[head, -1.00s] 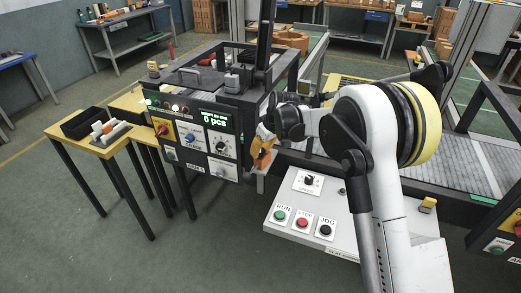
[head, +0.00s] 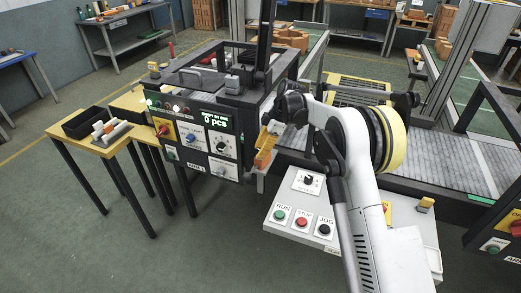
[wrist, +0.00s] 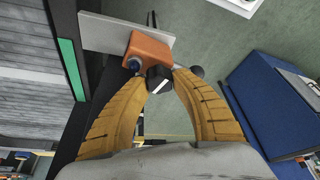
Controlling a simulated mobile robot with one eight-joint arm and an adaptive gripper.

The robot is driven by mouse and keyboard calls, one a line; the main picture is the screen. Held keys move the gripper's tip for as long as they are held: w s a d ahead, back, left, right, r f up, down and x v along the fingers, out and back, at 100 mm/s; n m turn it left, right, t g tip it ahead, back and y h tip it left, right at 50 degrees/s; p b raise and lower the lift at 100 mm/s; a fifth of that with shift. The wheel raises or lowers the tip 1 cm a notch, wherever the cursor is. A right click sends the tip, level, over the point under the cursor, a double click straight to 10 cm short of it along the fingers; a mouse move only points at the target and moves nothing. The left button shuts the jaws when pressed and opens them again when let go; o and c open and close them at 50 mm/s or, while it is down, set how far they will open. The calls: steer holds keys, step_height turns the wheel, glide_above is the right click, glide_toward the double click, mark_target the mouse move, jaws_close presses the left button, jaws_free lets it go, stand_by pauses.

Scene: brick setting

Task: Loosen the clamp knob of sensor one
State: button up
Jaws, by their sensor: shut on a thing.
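In the wrist view, an orange sensor block (wrist: 149,49) sits at a pale metal plate (wrist: 110,35). A round black clamp knob (wrist: 158,80) with a white mark line stands out from the block's near side. My gripper (wrist: 161,77) has its two yellow fingers closed around this knob, one tip on each side. In the head view, my gripper (head: 267,143) is low beside the right end of the control panel. The knob cannot be made out there, and no label shows whether this is sensor one.
The control panel (head: 201,138) with dials and a "0 pcs" display is left of my gripper. A button box (head: 290,232) with RUN, STOP and JOG stands in front. The conveyor (head: 440,160) runs off to the right.

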steer(key=shift+n+g, duration=0.5)
steer(key=shift+n, duration=0.8)
steer(key=shift+h, duration=0.3)
steer(key=o, duration=1.2)
